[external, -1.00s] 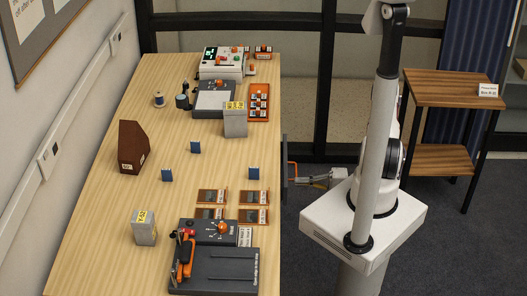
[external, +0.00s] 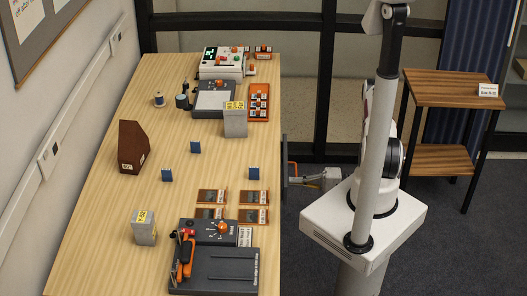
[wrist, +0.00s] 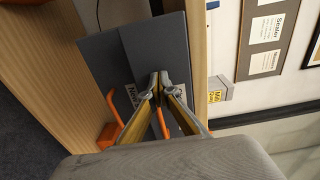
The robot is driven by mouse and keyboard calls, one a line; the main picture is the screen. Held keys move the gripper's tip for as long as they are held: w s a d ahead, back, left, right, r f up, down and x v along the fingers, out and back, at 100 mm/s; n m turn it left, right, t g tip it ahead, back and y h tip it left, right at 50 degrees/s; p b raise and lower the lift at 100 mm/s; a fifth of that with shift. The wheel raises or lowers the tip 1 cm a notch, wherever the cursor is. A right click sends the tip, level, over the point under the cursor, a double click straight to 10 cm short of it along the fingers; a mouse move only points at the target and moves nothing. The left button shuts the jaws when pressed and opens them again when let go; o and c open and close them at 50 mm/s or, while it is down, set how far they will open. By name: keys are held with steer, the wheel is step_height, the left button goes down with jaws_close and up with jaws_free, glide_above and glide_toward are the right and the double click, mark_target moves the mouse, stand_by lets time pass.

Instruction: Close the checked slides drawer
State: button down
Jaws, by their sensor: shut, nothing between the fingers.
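Dark grey drawer fronts show at the table's right edge in the external view (external: 284,165). In the wrist view, a grey front (wrist: 98,58) stands at the left with an orange handle (wrist: 114,112). Another grey front (wrist: 172,38) is beside it; a second orange handle (wrist: 164,124) shows between my fingers. White labels on the fronts are mostly hidden by my fingers, so I cannot tell which is the checked slides drawer. My gripper (wrist: 160,80) is shut and empty, its fingertips in front of the fronts near the seam. Whether it touches them is unclear.
The wooden table (external: 105,215) holds film strips, a brown slanted box (external: 133,147), grey boxes and devices. A small wooden shelf (external: 455,90) stands at the back right. Floor space lies between the table and my base.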

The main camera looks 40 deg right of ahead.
steer(key=shift+x, duration=2.15)
steer(key=shift+a, duration=0.1)
steer(key=shift+s+d, duration=0.1)
steer(key=shift+d, duration=0.1)
steer(key=v, duration=1.4)
steer(key=shift+a, duration=0.1)
